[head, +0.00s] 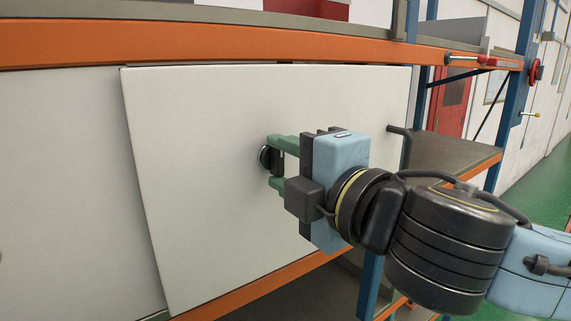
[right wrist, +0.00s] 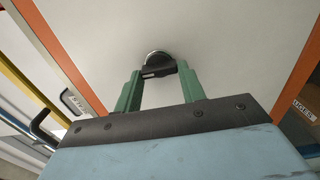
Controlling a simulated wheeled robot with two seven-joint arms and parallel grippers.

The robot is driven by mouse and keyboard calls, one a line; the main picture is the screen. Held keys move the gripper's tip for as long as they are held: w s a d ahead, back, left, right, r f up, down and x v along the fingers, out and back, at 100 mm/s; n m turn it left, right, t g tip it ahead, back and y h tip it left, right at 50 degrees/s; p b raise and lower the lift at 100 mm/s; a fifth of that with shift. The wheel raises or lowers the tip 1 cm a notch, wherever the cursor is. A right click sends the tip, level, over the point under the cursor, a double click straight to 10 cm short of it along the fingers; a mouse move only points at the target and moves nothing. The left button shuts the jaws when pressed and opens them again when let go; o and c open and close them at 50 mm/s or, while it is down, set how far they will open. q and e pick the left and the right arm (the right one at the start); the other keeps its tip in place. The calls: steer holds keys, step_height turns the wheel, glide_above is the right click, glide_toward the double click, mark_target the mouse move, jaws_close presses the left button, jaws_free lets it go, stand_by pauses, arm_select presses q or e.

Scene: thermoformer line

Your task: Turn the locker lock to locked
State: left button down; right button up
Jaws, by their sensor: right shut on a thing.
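The locker door (head: 200,150) is a large pale panel set in the orange-edged frame. The lock (head: 265,158) is a small round black knob on the door's face, and it shows with a silver rim in the right wrist view (right wrist: 159,62). My right gripper (head: 273,161) is at the lock, its green fingers on either side of the dark knob and shut on it. The right wrist view shows both fingertips (right wrist: 160,75) at the ends of the knob's bar. The fingers hide part of the lock, and I see no locked or unlocked mark. My left gripper is not in view.
An orange beam (head: 200,42) runs above the door. A dark bar handle (head: 404,145) stands at the door's right edge. A grey shelf (head: 445,155) and blue posts are to the right. A red-handled clamp (head: 480,60) is at the upper right.

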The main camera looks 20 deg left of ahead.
steer(key=o, duration=1)
steer(key=b+v, duration=0.9)
steer(key=v, duration=0.4)
steer(key=shift+s+d, duration=0.15)
